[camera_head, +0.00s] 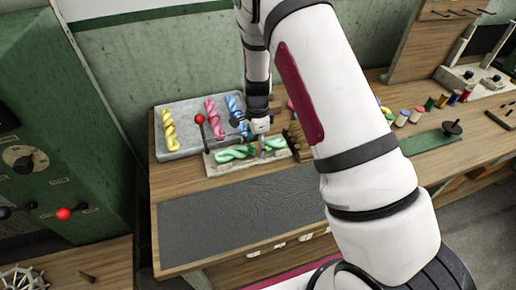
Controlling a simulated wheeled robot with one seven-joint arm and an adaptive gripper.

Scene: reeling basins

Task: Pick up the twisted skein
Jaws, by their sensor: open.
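Several twisted skeins are in view. A green twisted skein (234,154) lies on a pale low fixture (222,169) on the wooden bench. Green twist shows on both sides of my gripper; I cannot tell whether it is one piece. Yellow (170,131), pink (214,121) and blue (235,108) twisted skeins lie on a grey tray (179,154) behind it. My gripper (262,149) points down at the green skein, its jaws open. The fingers are small here, and I cannot tell whether they touch the skein.
A lever with a red knob (199,119) stands at the fixture's left end. A dark mat (240,212) covers the clear bench front. Several thread spools (402,118) stand to the right, beyond my arm. A green cabinet (70,130) stands at left.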

